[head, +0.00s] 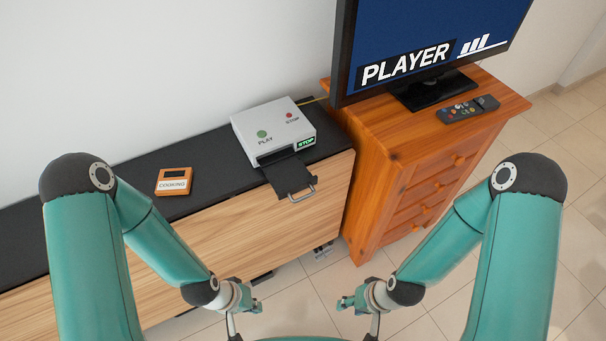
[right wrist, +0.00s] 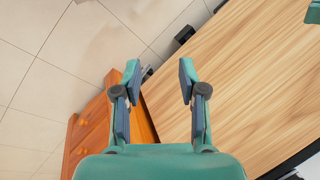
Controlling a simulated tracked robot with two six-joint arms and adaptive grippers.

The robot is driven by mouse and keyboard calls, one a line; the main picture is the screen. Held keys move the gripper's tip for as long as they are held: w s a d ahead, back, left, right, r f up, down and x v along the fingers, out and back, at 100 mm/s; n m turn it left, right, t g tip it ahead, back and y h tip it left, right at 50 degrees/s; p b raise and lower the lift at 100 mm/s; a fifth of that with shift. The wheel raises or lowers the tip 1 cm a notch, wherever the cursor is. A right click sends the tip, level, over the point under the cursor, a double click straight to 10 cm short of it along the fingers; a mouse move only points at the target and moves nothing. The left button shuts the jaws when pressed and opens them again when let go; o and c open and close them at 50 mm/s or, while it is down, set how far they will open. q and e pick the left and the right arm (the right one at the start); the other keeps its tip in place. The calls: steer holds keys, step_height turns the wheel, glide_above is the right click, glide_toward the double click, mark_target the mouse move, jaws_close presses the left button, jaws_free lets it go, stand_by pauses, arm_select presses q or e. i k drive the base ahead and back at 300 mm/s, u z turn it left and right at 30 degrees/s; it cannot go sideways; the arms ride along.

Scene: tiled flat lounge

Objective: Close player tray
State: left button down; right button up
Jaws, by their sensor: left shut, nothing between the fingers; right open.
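The white player (head: 273,131) sits on the dark top of a low wooden cabinet. It has a green PLAY button (head: 262,134), a red STOP button (head: 290,115) and a small green STOP display. Its black tray (head: 287,174) is out at the front, with a metal loop handle (head: 302,193) at its end. My left gripper (head: 243,310) is low in front of the cabinet, shut and empty, away from the tray. My right gripper (head: 350,303) is low at right of it, open and empty; its spread fingers show in the right wrist view (right wrist: 158,82).
At right stands an orange wooden chest of drawers (head: 385,150) with a TV (head: 430,45) and a remote (head: 468,108). Tiled floor (head: 300,285) lies clear in front.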

mark_target(285, 172)
steer(key=z, duration=0.3)
steer(key=i, duration=0.2)
steer(key=u, duration=0.55)
steer(key=k, duration=1.2)
steer(key=z, duration=0.55)
steer(key=i, duration=1)
steer(key=u, duration=0.1)
